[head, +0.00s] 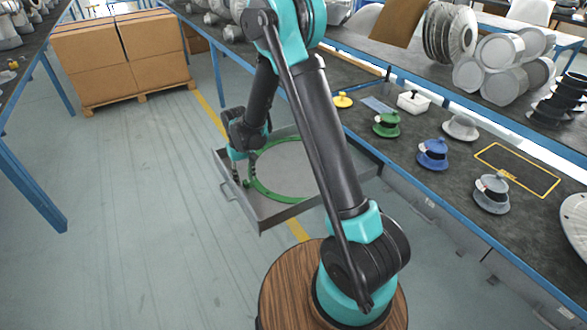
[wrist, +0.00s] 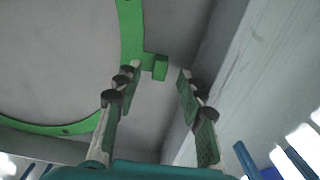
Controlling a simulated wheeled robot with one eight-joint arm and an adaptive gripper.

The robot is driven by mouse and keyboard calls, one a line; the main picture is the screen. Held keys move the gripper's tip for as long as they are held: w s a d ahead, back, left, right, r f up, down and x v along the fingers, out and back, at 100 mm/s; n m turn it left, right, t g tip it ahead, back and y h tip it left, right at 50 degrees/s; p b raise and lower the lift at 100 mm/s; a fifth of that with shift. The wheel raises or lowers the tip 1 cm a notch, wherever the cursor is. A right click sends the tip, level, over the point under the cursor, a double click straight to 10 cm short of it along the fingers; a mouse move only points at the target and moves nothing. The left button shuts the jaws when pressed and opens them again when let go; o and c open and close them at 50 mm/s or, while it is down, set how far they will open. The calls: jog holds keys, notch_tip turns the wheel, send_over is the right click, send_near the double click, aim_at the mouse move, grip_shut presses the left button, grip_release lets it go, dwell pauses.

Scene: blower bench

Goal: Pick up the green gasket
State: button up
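The green gasket (head: 262,190) is a large thin ring lying in a shallow grey tray (head: 282,216) beside the bench. My arm crosses in front of it in the head view and hides its right part. My gripper (head: 236,172) is at the tray's left side, by the ring's left edge. In the wrist view the gasket (wrist: 131,30) curves across the upper left, with a small green block-shaped tab on its edge. My gripper (wrist: 157,78) is open, its two fingers apart, with the tab between or just beyond the fingertips. I see no contact.
The tray wall (wrist: 225,75) runs close beside the right finger. On the bench stand green (head: 386,124), blue (head: 433,153) and grey (head: 491,194) flanged parts. Cardboard boxes (head: 120,55) sit on a pallet at the back left. The floor left of the tray is clear.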

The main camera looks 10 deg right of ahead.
jog(key=shift+f, duration=1.2)
jog(key=shift+c, duration=0.3)
grip_shut()
